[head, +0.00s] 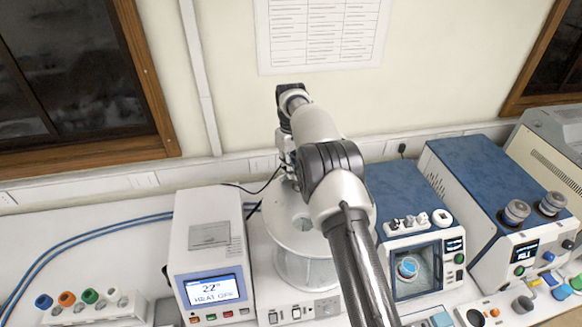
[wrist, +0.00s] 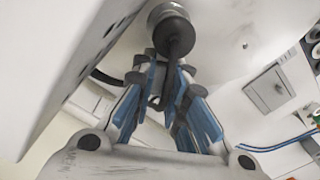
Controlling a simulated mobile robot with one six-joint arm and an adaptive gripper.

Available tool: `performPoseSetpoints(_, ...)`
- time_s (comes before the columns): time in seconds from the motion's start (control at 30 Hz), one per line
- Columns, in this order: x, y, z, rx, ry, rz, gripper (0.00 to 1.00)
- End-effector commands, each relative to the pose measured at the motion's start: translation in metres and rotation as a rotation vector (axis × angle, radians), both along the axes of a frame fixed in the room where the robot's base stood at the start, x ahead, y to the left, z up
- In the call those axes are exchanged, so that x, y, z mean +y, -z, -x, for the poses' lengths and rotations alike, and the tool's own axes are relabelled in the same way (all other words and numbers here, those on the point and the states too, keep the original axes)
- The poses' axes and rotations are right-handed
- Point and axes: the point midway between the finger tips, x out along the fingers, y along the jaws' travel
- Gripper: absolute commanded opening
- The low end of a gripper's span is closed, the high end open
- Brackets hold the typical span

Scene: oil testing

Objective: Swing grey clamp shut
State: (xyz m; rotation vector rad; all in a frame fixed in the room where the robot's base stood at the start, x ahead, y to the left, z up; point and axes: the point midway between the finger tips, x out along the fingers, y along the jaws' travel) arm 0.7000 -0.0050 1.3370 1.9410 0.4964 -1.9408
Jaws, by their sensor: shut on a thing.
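In the wrist view, the blue-padded fingers of my gripper (wrist: 166,78) are closed in around a dark grey clamp handle (wrist: 176,38). The handle has a rounded end and a light grey round fitting above it, against a pale surface. In the head view, my arm reaches over the white round vessel housing (head: 304,262) between the bench instruments. My gripper is mostly hidden there behind my own arm, and the clamp cannot be made out. Whether the clamp is fully swung over cannot be told.
A white heater unit (head: 210,255) reading 22° and HEAT OFF stands close left of the housing. Another blue-topped box (head: 480,180) is farther right. A rack with coloured caps (head: 95,312) sits front left.

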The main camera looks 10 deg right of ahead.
Motion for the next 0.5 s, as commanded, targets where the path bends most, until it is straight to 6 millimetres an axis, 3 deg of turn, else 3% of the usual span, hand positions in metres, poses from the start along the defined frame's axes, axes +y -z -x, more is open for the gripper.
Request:
performPoseSetpoints(0.27, 0.0, -0.0001, 0.0, 0.0, -0.006, 0.0, 0.0)
performPoseSetpoints(0.5, -0.0013, -0.0002, -0.0012, 0.0, -0.182, 0.0, 0.0)
